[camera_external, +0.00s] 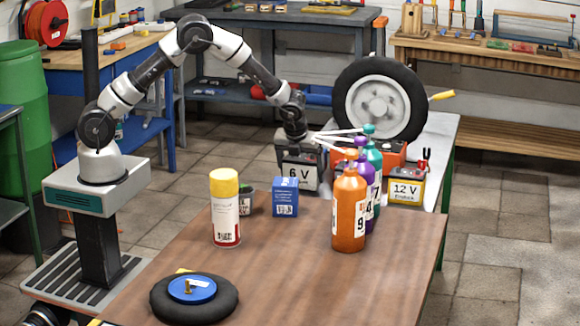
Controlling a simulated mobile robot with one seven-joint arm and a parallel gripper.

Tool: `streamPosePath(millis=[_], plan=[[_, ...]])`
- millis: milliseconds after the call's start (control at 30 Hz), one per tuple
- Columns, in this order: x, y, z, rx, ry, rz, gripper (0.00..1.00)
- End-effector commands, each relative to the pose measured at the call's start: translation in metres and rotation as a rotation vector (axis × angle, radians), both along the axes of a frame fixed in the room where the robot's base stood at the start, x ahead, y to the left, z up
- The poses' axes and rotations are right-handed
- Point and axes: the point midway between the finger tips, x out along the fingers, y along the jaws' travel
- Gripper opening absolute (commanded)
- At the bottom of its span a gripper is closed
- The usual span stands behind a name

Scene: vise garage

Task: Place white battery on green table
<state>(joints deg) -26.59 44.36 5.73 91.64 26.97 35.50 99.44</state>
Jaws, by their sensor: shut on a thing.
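The white battery (299,174), with a dark top and a "6 V" label, hangs upright under my gripper (296,137) near the middle of the picture. My gripper points down and is shut at the battery's dark top; its fingertips are hard to make out. The battery is at the far edge of the brown tabletop; I cannot tell its exact height. A light-topped table with green legs (440,136) stands behind to the right, and its near part is hidden by bottles.
The light-topped table holds a wheel (378,105), a 12 V battery (405,190) and an orange item (392,152). On the brown table (290,270) stand orange, purple and teal bottles (349,215), a spray can (225,210), a blue box (285,198) and a black disc (165,302).

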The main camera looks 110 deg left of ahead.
Motion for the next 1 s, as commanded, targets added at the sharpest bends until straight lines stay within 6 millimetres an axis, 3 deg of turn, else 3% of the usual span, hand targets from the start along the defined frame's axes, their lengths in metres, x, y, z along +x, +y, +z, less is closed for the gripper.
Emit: streamPosePath(millis=[433, 467, 533, 833, 1000], plan=[[0.001, 0.001, -0.007, 0.003, -0.004, 0.001, 0.25], [0.0, 0.0, -0.009, 0.001, 0.0, 0.001, 0.85], [0.0, 0.0, -0.008, 0.0, 0.0, 0.001, 0.97], [0.0, 0.0, -0.005, 0.001, -0.001, 0.001, 1.0], [0.001, -0.008, 0.019, 0.002, -0.004, 0.001, 1.0]])
